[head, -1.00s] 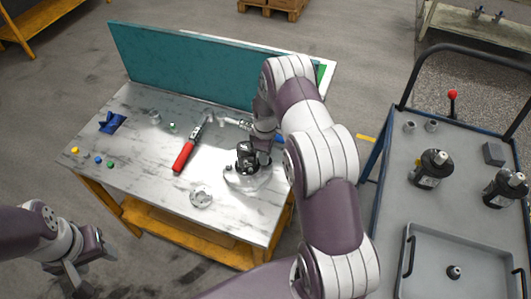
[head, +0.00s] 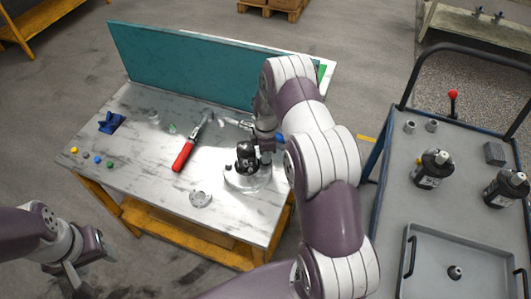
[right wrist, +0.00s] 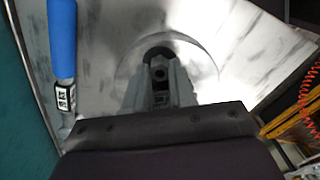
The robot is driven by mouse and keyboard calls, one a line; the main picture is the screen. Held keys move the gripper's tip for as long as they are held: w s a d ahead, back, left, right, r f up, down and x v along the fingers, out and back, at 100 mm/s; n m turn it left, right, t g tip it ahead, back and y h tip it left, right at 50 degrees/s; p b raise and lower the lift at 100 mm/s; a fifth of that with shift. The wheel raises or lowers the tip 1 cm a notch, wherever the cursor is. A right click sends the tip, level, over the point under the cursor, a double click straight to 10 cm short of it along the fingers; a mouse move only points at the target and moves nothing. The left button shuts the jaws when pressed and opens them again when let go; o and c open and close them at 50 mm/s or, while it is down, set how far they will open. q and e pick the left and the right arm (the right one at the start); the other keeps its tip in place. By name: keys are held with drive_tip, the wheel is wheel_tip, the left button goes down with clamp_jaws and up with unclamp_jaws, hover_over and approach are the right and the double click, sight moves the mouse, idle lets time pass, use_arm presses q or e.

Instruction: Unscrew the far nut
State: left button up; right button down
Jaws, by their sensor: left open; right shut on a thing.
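A black hydraulic motor (head: 246,158) stands on a round, shiny metal plate (head: 248,184) at the right part of the marble-topped table. My right gripper (head: 266,150) is at the motor's right, far side, pointing down. In the right wrist view its fingers (right wrist: 161,78) are closed together over a dark part of the motor (right wrist: 160,54), with the round plate (right wrist: 205,62) behind. The far nut is hidden by the fingers and cannot be made out. My left gripper (head: 78,275) is open and empty, off the table's near left side.
A blue handle (right wrist: 63,40) is beside my right gripper. A teal panel (head: 185,65) closes the back. A cart (head: 395,205) with more motors stands right.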

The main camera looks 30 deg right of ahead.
drive_tip(key=n, duration=0.5)
drive_tip(key=shift+r, duration=0.1)
drive_tip(key=c, duration=1.2)
unclamp_jaws()
drive_tip(key=m, duration=0.5)
drive_tip(key=shift+b, duration=0.35)
drive_tip(key=m, duration=0.5)
drive_tip(key=shift+c, duration=0.3)
